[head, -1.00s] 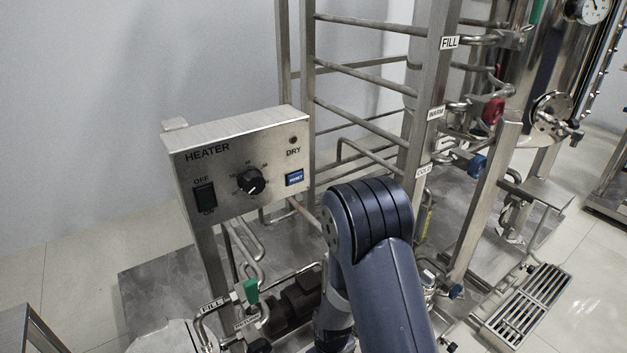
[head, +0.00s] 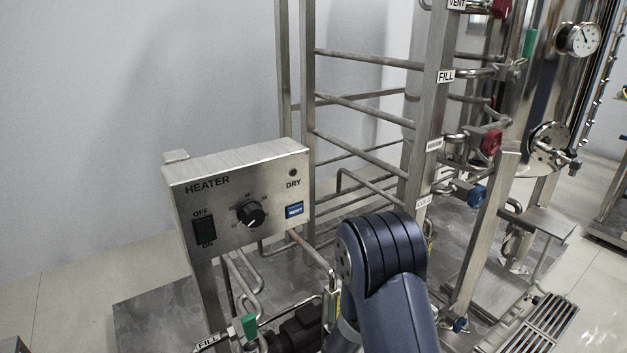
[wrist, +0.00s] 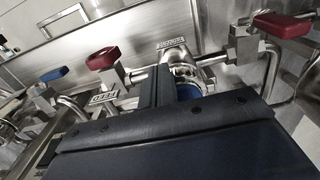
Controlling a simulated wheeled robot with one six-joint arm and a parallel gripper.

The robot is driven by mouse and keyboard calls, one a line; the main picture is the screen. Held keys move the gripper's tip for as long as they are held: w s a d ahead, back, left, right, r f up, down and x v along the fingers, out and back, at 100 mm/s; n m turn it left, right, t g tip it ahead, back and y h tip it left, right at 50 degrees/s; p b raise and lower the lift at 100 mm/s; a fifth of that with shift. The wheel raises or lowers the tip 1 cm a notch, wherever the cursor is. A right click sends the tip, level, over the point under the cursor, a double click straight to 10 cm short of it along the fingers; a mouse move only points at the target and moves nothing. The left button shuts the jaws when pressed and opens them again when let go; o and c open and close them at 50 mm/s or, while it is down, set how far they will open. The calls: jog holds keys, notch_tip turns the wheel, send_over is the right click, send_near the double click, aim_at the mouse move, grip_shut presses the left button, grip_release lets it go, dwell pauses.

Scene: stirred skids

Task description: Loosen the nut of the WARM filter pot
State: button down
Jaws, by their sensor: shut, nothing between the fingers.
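In the head view a label that seems to read WARM (head: 434,145) is on the upright post, beside a red valve handle (head: 491,142). I cannot make out a filter pot or its nut for certain. In the wrist view my gripper (wrist: 160,80) is shut and empty, its dark fingers pointing in among steel pipework. Just behind and right of the fingers is a round steel fitting (wrist: 184,70) with a blue part (wrist: 188,92), partly hidden by them. I cannot tell whether the fingers touch it. A label (wrist: 170,45) above it is unreadable.
The wrist view shows red handles (wrist: 102,59) (wrist: 281,26), a blue handle (wrist: 54,74) and a FEED label (wrist: 103,97). In the head view the HEATER box (head: 240,205) stands left of my arm. Pipes and the post (head: 428,110) crowd the right; floor shows at left.

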jog(key=shift+w, duration=0.2)
dwell(0.3)
notch_tip(320, 180, up, 6)
jog(key=p, duration=0.4)
jog(key=shift+s+d, duration=0.3)
